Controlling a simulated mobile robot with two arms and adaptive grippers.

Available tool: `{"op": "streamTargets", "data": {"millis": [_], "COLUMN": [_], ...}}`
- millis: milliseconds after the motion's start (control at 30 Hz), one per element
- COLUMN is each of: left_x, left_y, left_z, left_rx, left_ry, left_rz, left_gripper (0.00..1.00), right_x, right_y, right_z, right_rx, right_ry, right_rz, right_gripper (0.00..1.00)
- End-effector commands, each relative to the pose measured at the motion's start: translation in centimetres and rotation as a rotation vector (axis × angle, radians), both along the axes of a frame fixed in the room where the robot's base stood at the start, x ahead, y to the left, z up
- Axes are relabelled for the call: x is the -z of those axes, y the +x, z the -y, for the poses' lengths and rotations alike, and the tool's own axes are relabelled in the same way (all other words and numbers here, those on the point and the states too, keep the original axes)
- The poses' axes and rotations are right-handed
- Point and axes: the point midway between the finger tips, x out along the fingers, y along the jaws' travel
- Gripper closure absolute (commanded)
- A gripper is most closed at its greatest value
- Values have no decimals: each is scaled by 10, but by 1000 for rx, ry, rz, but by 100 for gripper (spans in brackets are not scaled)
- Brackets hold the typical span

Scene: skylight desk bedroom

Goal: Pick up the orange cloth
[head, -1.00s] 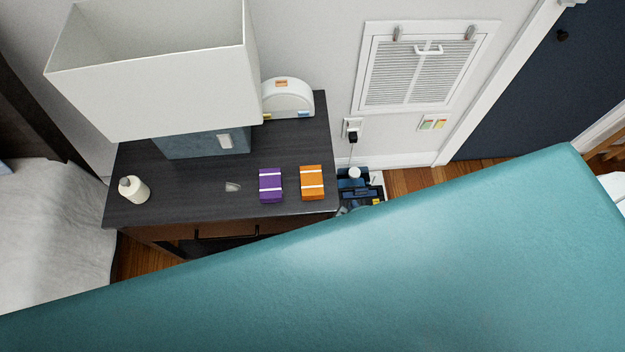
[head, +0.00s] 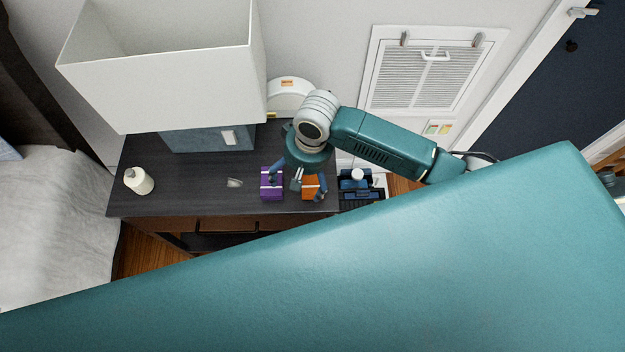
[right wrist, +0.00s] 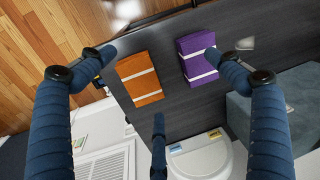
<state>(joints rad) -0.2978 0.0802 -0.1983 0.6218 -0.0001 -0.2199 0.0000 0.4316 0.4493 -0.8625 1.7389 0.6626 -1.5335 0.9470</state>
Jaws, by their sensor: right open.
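The orange cloth (head: 311,188) is a folded block with a pale band, lying on the dark nightstand (head: 200,192). It also shows in the right wrist view (right wrist: 138,76), clear of any finger. A purple cloth (head: 271,183) with a pale band lies to its left, and in the right wrist view (right wrist: 196,57) a fingertip overlaps it. My right gripper (head: 298,188) is open and empty, with its fingers spread over the two cloths and partly hiding both. I cannot tell its exact height above them. My left gripper is not in view.
A large white-shaded lamp (head: 170,85) stands at the back left of the nightstand. A white bottle (head: 138,181) stands at its left end. A white rounded device (head: 290,94) sits at the back. Dark items (head: 358,186) lie beyond the right edge.

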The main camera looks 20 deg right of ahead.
Motion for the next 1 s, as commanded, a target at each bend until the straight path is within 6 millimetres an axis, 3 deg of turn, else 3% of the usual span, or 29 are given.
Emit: {"op": "streamTargets", "data": {"millis": [133, 300, 600, 767, 1000], "left_x": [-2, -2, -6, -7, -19], "left_y": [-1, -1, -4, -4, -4], "left_z": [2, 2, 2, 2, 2], "left_rx": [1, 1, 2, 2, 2], "left_ry": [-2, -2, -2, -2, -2], "left_rz": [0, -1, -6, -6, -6], "left_gripper": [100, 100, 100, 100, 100], "right_x": [-16, -21, 21, 33, 64], "right_y": [18, 23, 22, 23, 18], "right_z": [33, 50, 51, 51, 54], "right_rx": [110, 180, 187, 185, 185], "right_ry": [-92, -136, -138, -137, -138], "right_rz": [-47, -75, -80, -77, -78], "right_gripper": [9, 9, 9, 9, 9]}}
